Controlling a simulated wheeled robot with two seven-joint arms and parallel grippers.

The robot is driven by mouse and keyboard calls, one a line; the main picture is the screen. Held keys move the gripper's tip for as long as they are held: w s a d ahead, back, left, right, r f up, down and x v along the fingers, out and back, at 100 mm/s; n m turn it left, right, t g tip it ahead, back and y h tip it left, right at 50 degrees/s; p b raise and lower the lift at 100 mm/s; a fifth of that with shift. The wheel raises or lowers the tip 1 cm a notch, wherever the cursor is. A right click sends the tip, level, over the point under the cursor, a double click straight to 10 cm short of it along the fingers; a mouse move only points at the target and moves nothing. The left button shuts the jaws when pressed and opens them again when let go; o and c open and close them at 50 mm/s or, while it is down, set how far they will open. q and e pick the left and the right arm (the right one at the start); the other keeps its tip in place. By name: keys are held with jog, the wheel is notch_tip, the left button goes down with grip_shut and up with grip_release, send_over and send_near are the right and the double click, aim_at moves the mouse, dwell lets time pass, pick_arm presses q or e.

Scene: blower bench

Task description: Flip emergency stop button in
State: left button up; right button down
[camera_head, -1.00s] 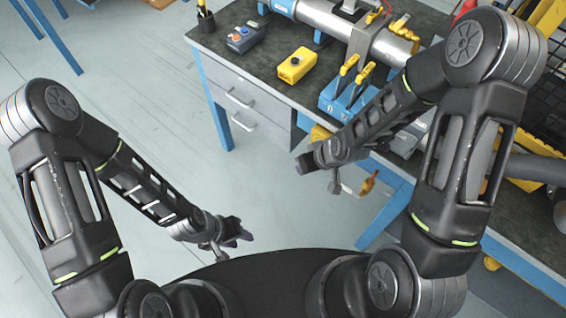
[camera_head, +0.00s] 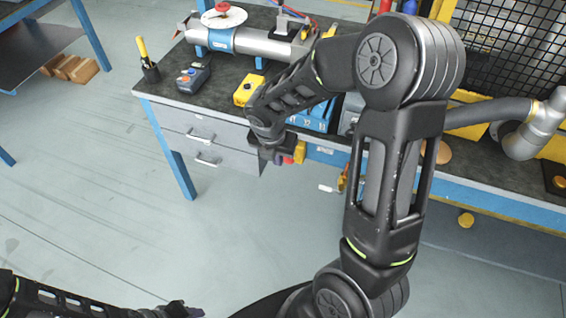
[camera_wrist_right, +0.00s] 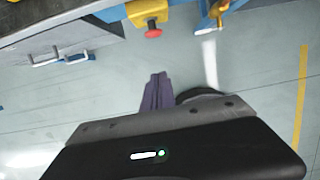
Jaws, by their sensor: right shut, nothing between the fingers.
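The emergency stop is a red mushroom button (camera_wrist_right: 153,33) on a yellow box (camera_wrist_right: 147,10) fixed at the bench's front edge. In the head view the yellow box (camera_head: 300,152) and red button (camera_head: 287,159) show just beside my right gripper (camera_head: 272,153). In the right wrist view my right gripper (camera_wrist_right: 157,92) has its purple fingers together with nothing between them. Its tips are apart from the button, which lies beyond them near the top of the picture. My left gripper (camera_head: 185,309) is at the bottom edge of the head view, partly cut off; its jaws are unclear.
Drawer handles (camera_head: 207,160) stick out at the front. The floor before the bench is clear.

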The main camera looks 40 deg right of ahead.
aim_at(285, 162)
jog(key=shift+f, duration=0.2)
jog(key=shift+w+d+f+p, duration=0.15)
jog(key=shift+w+d+f, duration=0.6)
jog(key=shift+f, duration=0.8)
jog(key=shift+w+d+f+p, duration=0.1)
jog(key=shift+w+d+f, duration=0.4)
jog(key=shift+d+f, duration=0.8)
jog(key=shift+w+d+f+p, duration=0.15)
jog(key=shift+w+d+f, duration=0.45)
jog(key=shift+f, duration=1.25)
